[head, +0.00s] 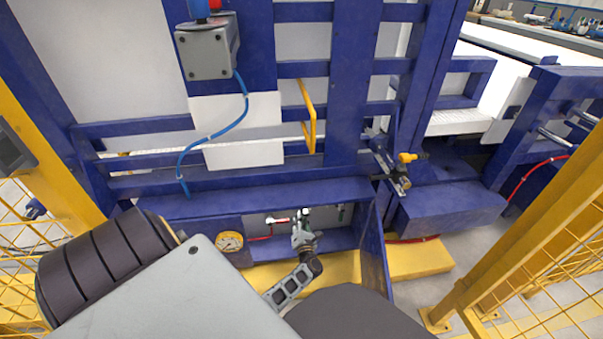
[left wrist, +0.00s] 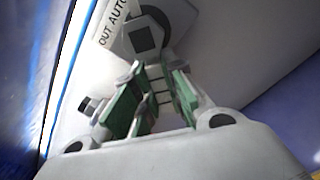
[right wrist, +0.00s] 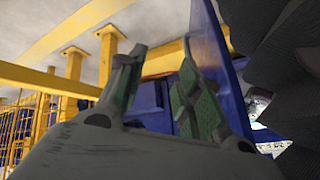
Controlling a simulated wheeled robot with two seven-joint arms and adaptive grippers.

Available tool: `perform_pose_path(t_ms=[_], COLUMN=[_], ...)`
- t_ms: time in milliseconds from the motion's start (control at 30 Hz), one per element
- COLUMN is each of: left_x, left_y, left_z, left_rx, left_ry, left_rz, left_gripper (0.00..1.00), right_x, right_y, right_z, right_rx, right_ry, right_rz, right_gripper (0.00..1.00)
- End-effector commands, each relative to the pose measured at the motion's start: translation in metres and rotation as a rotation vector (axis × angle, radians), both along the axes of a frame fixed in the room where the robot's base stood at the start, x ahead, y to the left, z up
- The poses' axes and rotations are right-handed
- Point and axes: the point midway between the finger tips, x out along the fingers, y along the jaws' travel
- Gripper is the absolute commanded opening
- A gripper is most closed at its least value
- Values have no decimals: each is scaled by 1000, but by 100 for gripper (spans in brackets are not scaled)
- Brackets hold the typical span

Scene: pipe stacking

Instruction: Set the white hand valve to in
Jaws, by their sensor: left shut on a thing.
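The white hand valve (left wrist: 158,78) shows in the left wrist view as a pale handle below a dark round hub with a square centre. Behind it is a label plate (left wrist: 113,36) reading "OUT AUTO"; the rest of the lettering is hidden. My left gripper (left wrist: 157,100) has its green pads on either side of the handle and is shut on it. In the head view my left gripper (head: 304,222) reaches into the low recess of the blue frame and covers most of the valve. My right gripper (right wrist: 160,88) is open and empty in the right wrist view.
A yellow-rimmed gauge (head: 230,242) sits left of the recess, and a small red-and-white fitting (head: 277,220) is just left of my gripper. A blue side panel (head: 373,250) bounds the recess on the right. Yellow fencing (head: 540,235) stands at far right.

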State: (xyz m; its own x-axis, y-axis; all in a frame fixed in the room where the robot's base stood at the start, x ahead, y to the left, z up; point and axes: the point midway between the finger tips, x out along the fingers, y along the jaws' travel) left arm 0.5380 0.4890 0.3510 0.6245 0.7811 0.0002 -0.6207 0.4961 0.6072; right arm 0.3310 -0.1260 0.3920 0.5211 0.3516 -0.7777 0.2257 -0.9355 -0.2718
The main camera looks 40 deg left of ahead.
Motion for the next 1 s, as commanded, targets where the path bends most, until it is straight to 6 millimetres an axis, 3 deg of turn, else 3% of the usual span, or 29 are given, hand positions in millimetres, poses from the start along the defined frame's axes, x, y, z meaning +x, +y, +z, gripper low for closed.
perform_pose_path(t_ms=[600, 633, 800, 1000], left_x=[-2, -2, -2, -2], left_y=[1, 1, 1, 1], left_z=[1, 1, 1, 2], left_rx=[41, 41, 40, 39], left_ry=[52, 52, 50, 48], left_rz=[0, 0, 0, 0], left_gripper=[0, 15, 35, 35], right_x=[2, 2, 1, -1], right_y=[0, 0, 0, 0], right_z=[4, 4, 4, 2], right_rx=[-1, -1, -1, -1], right_ry=[2, 2, 3, 6], right_rz=[-4, -4, -4, -4], right_gripper=[35, 35, 35, 35])
